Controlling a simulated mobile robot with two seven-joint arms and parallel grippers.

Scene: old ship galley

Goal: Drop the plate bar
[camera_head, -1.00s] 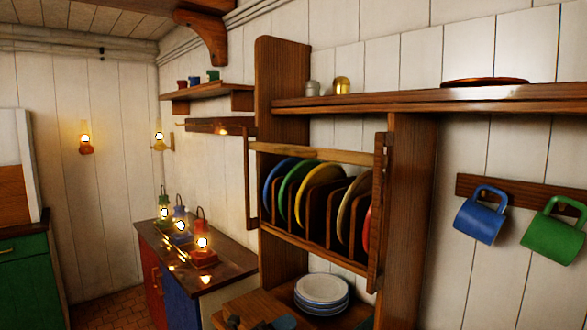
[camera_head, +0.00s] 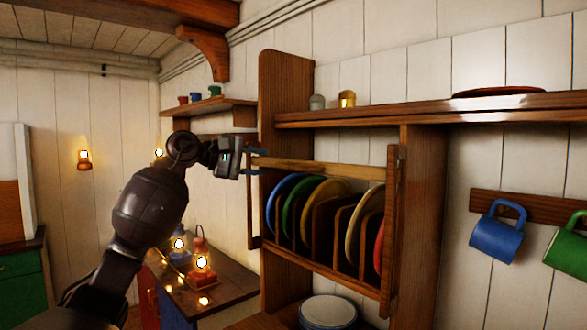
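The plate bar (camera_head: 320,169), a light wooden rail, lies across the front of the plate rack, above the upright plates. Its right end meets the rack's right front post (camera_head: 391,215). My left gripper (camera_head: 257,162) is at the bar's left end, with its fingers pointing right. The two fingers look apart, one near the bar's upper edge and one near its lower edge. I cannot tell whether they touch it. Blue (camera_head: 284,200), green (camera_head: 298,205) and yellow (camera_head: 325,197) plates stand in the rack, with others further right. My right gripper is not in view.
A shelf (camera_head: 430,110) runs above the rack, with two small shakers and a red-brown plate on it. Blue (camera_head: 497,232) and green (camera_head: 568,245) mugs hang at right. Lit lanterns (camera_head: 201,270) stand on the lower left counter. A plate stack (camera_head: 328,312) sits below.

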